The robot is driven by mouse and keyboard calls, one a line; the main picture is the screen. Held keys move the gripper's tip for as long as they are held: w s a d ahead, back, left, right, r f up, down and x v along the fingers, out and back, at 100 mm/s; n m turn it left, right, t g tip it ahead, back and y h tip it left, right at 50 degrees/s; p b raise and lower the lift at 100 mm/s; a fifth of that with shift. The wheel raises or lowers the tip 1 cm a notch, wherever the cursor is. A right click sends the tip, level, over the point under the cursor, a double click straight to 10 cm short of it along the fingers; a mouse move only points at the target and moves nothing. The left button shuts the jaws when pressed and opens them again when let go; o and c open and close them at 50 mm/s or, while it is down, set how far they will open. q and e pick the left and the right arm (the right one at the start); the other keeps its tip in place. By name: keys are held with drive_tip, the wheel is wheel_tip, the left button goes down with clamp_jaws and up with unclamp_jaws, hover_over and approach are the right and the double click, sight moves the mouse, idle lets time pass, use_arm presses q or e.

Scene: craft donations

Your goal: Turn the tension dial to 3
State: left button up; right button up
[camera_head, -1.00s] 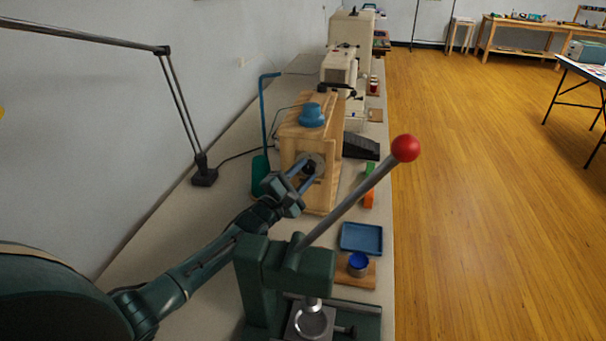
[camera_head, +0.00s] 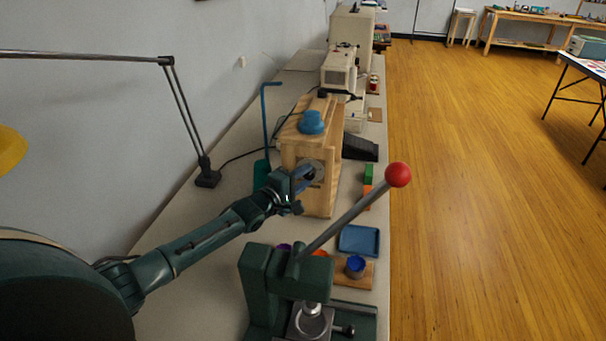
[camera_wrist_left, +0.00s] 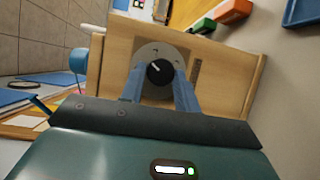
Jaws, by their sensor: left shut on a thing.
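The tension dial is a black knob (camera_wrist_left: 160,72) with a light pointer line, set on a round grey plate (camera_wrist_left: 150,50) on the face of a wooden box (camera_wrist_left: 215,72). In the wrist view the pointer line aims toward the upper left; the marks on the plate are too small to read. My left gripper (camera_head: 308,174) reaches the box's front face in the head view. Its two blue fingers are shut on the knob, one on each side, also seen in the wrist view. In the head view the gripper hides most of the knob. My right gripper is in no view.
A green lever press (camera_head: 270,285) with a red-balled handle (camera_head: 398,175) stands close in front. A blue tray (camera_head: 359,240) lies beside it. A blue round knob (camera_head: 311,122) tops the box. A lamp (camera_head: 206,174) stands at left; the floor at right is open.

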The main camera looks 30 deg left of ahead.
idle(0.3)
use_arm(q)
drive_tip(key=o, duration=1)
drive_tip(key=shift+c, duration=0.2)
drive_tip(key=v, duration=1.3)
drive_tip(key=shift+r, duration=0.15)
